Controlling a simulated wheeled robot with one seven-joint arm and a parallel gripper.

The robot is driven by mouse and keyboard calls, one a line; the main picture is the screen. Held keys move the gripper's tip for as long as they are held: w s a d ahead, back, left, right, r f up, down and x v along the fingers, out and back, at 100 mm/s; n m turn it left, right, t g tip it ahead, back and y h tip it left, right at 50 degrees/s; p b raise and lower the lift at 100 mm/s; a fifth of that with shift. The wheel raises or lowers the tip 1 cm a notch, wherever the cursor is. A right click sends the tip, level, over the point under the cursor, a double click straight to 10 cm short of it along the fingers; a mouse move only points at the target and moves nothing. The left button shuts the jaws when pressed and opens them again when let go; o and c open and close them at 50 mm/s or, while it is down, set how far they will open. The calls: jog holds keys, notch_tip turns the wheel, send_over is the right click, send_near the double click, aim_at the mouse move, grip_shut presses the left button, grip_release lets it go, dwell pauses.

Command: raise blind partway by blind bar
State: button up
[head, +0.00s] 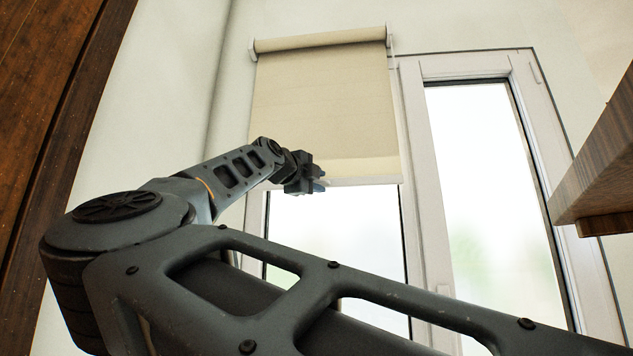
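A cream roller blind (325,105) hangs from a roller at the top of the left window pane and covers its upper part. The blind bar (365,181) is the pale strip along its bottom edge. My gripper (319,186) is at the blind's lower edge, left of its middle, overlapping the bar in the head view. The fingers are small and dark here. I cannot tell whether they are open or shut, or whether they touch the bar.
The window's right pane (490,190) is uncovered. A thin cord (392,62) hangs at the blind's upper right. A wooden shelf (600,185) juts in at the right, and a dark wooden panel (50,110) stands at the left. Bare wall lies between panel and window.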

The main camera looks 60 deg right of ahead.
jog(key=shift+a, duration=0.1)
jog(key=a+b, duration=0.2)
jog(key=a, duration=0.5)
jog(key=shift+a+f, duration=0.25)
jog(key=shift+f, duration=0.2)
